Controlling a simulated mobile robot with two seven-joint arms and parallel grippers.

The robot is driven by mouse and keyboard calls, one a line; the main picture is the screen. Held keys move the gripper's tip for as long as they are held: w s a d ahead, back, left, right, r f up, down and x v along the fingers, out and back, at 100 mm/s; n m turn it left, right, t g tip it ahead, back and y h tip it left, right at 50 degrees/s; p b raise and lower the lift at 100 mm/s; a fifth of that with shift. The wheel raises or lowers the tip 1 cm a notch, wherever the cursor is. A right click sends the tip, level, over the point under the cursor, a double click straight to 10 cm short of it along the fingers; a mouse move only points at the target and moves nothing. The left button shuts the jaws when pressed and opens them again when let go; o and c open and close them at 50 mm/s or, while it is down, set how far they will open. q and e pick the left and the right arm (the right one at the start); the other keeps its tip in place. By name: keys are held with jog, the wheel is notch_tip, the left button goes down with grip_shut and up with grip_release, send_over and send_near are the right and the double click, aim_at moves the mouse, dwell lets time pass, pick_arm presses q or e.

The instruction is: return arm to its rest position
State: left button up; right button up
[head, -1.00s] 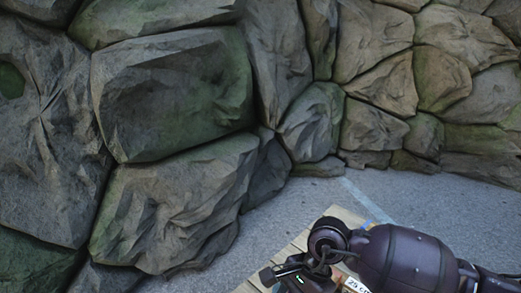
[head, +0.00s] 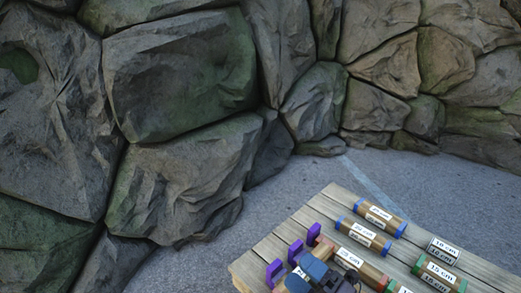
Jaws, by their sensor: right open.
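My right gripper (head: 305,276) is at the bottom edge of the head view, over the near part of a wooden table (head: 258,263). Its blue-grey fingers are apart and it looks empty. The dark body behind the fingers is partly cut off by the picture's edge. My left gripper is not in view.
Brown cylinders with blue end caps (head: 380,217), orange-red caps (head: 362,264) and green caps (head: 440,274) lie on the table with white length labels. A 10 cm label (head: 444,246) shows at right. Three purple brackets (head: 314,234) stand along the left. Rock walls (head: 180,75) rise behind grey ground (head: 290,190).

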jog(key=s+d+f+m+g+h+p, duration=0.3)
jog(key=s+d+f+m+h, duration=1.2)
jog(key=m, duration=1)
jog(key=s+d+f, duration=0.1)
jog(key=s+d, duration=0.1)
jog(key=d, duration=0.2)
jog(key=shift+s+h, duration=0.15)
jog(key=shift+h, duration=0.15)
